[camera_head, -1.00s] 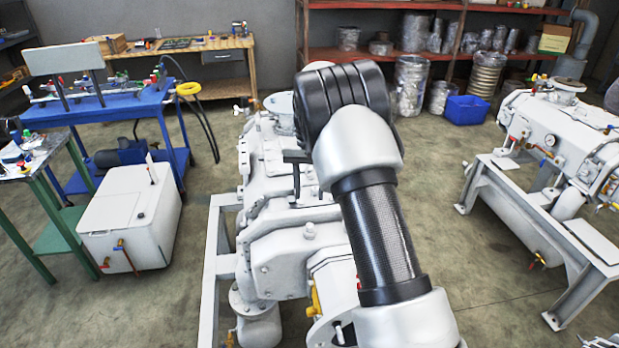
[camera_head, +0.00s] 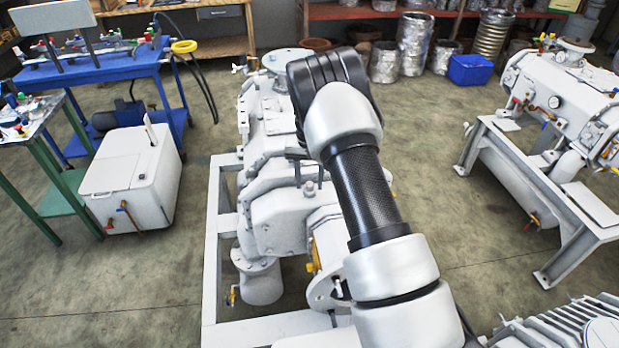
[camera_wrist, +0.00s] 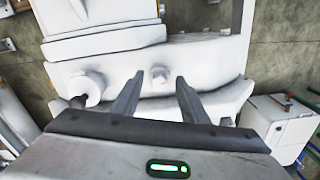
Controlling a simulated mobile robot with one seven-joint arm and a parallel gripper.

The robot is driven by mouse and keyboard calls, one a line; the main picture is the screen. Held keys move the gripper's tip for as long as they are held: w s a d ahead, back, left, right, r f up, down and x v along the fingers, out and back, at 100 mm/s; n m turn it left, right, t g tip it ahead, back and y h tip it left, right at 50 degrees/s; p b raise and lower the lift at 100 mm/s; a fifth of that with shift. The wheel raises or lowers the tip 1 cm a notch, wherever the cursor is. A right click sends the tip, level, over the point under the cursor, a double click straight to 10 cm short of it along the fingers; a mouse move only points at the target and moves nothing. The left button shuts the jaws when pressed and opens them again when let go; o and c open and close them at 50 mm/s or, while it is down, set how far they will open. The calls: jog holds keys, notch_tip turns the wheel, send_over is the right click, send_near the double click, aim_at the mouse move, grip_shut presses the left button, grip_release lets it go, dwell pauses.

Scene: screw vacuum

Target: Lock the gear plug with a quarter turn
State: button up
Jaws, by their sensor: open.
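The gear plug appears to be the small light bolt-like head (camera_wrist: 159,75) on the white machine's casing, in the wrist view. A similar small knob (camera_head: 309,188) stands on top of the machine in the head view; I cannot be sure it is the same part. My gripper (camera_wrist: 160,79) is open. Its two dark fingers reach toward the casing, with the bolt head seen between their tips. A gap shows on each side, and I cannot tell how far above it the tips are. In the head view my arm hides much of the gripper.
The white machine (camera_head: 270,205) stands on a light frame below my arm. A round white fitting (camera_wrist: 88,87) sticks out left of the fingers in the wrist view. A white tank (camera_head: 135,180) and blue cart (camera_head: 90,65) stand left, another machine (camera_head: 560,95) right.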

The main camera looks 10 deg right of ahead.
aim_at(310, 185)
jog(key=shift+c, duration=0.2)
grip_shut()
jog(key=shift+m, duration=1.4)
jog(key=shift+o, duration=0.2)
grip_release()
jog(key=shift+f, duration=0.1)
notch_tip(310, 185, up, 18)
jog(key=shift+f+b, duration=0.25)
jog(key=shift+b, duration=0.1)
